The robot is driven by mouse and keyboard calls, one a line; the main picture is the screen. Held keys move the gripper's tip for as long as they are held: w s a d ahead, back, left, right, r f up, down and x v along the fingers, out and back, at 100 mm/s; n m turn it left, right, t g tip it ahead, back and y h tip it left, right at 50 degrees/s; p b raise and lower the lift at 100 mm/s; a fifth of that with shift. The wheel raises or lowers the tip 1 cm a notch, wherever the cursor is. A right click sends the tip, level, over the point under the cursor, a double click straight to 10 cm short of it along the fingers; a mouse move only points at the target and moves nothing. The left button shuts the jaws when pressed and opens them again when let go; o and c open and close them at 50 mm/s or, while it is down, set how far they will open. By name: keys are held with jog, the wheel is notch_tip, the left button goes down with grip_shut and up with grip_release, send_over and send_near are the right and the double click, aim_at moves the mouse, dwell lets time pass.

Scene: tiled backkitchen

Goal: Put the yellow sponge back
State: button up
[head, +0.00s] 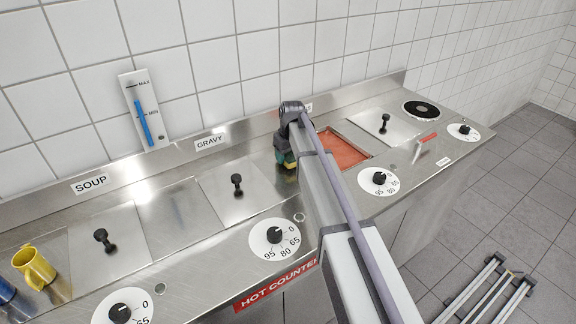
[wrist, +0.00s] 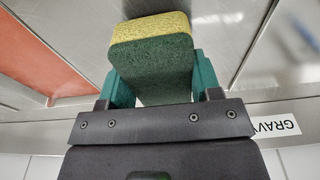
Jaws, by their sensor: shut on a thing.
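The yellow sponge (wrist: 150,65), with a green scouring side, is between the two green fingers of my gripper (wrist: 158,82) in the wrist view. My gripper is shut on it. In the head view my gripper (head: 287,160) is low over the steel counter, between the gravy lid and the open red-filled well. Only a small bit of yellow shows there, and my arm hides much of the rest. I cannot tell whether the sponge touches the counter.
The gravy lid (head: 237,192) and soup lid (head: 104,238) with black knobs lie to the left. The open well (head: 343,147) holds something red. Several dials line the front edge. A yellow jug (head: 34,267) stands at far left. A red-handled tool (head: 424,142) lies at right.

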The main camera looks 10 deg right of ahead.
aim_at(290, 155)
notch_tip(290, 155, down, 2)
jog(key=shift+r, duration=0.3)
jog(key=shift+f, duration=0.3)
jog(key=o, duration=0.9)
jog(key=shift+r, duration=0.1)
notch_tip(290, 155, up, 13)
jog(key=s+p, duration=0.1)
jog(key=p, duration=1.1)
jog(key=s+m+g, duration=0.1)
jog(key=s+m, duration=0.3)
jog(key=s, duration=2.7)
jog(key=shift+s+f+h, duration=0.3)
jog(key=shift+s+f, duration=0.1)
